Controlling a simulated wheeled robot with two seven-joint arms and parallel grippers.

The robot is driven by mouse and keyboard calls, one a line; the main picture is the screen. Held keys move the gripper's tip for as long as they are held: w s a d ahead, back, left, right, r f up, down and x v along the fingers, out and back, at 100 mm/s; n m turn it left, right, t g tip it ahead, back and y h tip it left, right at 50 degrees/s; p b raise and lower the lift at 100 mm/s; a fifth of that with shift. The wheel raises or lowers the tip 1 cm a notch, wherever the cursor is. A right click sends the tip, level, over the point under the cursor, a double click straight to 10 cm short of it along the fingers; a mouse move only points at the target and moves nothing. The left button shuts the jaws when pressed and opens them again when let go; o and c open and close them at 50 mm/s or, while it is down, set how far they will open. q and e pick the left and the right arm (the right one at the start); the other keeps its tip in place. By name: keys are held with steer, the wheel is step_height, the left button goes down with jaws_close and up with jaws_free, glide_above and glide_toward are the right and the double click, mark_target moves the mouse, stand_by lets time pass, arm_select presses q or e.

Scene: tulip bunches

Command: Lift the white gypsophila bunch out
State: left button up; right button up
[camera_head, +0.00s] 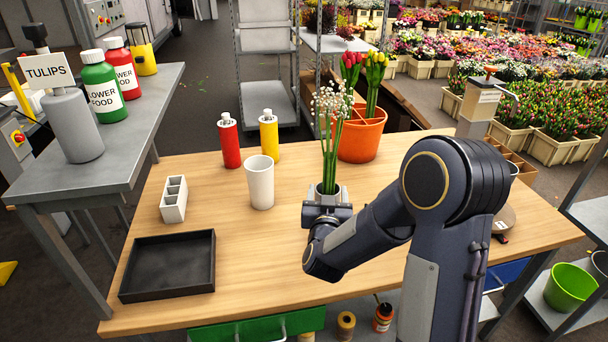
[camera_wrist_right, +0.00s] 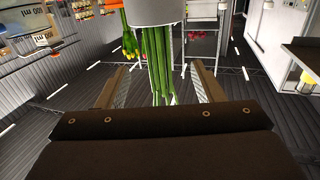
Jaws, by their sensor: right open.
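The white gypsophila bunch (camera_head: 330,104) stands upright, its long green stems going down into a small grey pot (camera_head: 328,194) on the wooden table. My right gripper (camera_head: 327,212) is low at the near side of this pot and hides part of it. In the right wrist view, which looks upside down, the green stems (camera_wrist_right: 166,62) run from the pale pot (camera_wrist_right: 168,11) down between my two spread fingers. The fingers show gaps to the stems on both sides. The white blossoms cannot be made out there. My left gripper is not in view.
An orange pot (camera_head: 361,136) with red and yellow tulips stands close behind the bunch. A white cup (camera_head: 260,183), a red bottle (camera_head: 229,141) and a yellow bottle (camera_head: 269,137) stand to the left. A black tray (camera_head: 168,265) lies front left, with bare table between it and my gripper.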

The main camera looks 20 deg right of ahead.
steer(key=shift+w+h, duration=0.15)
steer(key=shift+h, duration=0.25)
steer(key=shift+w+d, duration=0.25)
steer(key=shift+w, duration=0.05)
steer(key=x, duration=0.2)
steer(key=p+x, duration=0.1)
steer(key=x, duration=0.1)
steer(key=p+x, duration=0.1)
steer(key=x, duration=0.1)
steer(key=shift+w+d+f, duration=0.2)
steer(key=shift+w+f, duration=0.15)
steer(key=c, duration=1.1)
steer(key=shift+r, duration=0.2)
steer(key=shift+c, duration=0.2)
step_height(320, 180, up, 12)
steer(key=shift+f, duration=0.2)
step_height(320, 180, up, 16)
steer(key=p, duration=0.3)
glide_above(328, 180)
steer(key=x, duration=0.2)
